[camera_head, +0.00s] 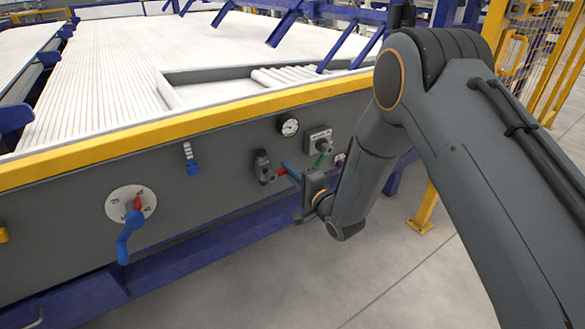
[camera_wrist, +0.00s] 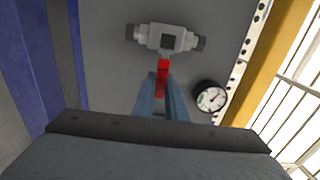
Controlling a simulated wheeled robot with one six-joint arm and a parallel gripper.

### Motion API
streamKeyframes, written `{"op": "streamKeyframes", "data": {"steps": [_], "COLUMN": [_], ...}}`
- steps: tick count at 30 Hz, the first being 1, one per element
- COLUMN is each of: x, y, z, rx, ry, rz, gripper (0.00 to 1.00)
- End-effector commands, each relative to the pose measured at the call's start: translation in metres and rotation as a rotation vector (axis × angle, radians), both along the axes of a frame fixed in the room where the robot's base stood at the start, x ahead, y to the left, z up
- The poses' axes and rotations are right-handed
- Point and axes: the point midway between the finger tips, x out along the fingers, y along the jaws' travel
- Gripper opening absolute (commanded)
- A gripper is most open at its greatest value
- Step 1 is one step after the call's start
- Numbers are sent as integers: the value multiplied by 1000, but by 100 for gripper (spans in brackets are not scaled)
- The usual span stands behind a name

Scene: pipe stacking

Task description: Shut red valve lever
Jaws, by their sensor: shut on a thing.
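The red valve lever (camera_wrist: 163,70) sticks out from a grey valve body (camera_wrist: 166,40) in the wrist view. In the head view the lever (camera_head: 282,172) shows as a small red piece to the right of the dark valve body (camera_head: 262,166) on the grey side panel. My gripper (camera_wrist: 162,92) is shut on the lever, with its two blue fingers on either side of it. The gripper (camera_head: 289,171) reaches the lever from the right in the head view. The lever's outer end is partly hidden between the fingers.
A pressure gauge (camera_head: 289,126) sits above the valve, and a switch box (camera_head: 318,139) is to its right. A large blue-handled valve (camera_head: 126,225) and a small blue-handled one (camera_head: 193,163) are to the left. A yellow rail (camera_head: 150,125) runs above the panel.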

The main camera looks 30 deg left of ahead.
Motion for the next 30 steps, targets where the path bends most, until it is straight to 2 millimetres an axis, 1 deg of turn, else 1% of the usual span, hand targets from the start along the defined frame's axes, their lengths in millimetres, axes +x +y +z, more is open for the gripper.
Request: {"op": "streamKeyframes", "data": {"steps": [1,15,16,19,27,30], "x": [-3,-2,-2,-1,2,1], "y": [0,-1,-1,-2,-4,-8], "z": [-4,-5,-5,-5,-2,-2], "rx": [-3,2,2,3,6,6], "ry": [9,22,22,22,18,18], "rz": [6,5,5,3,-3,-3], "gripper": [0,0,14,30,30,30]}}
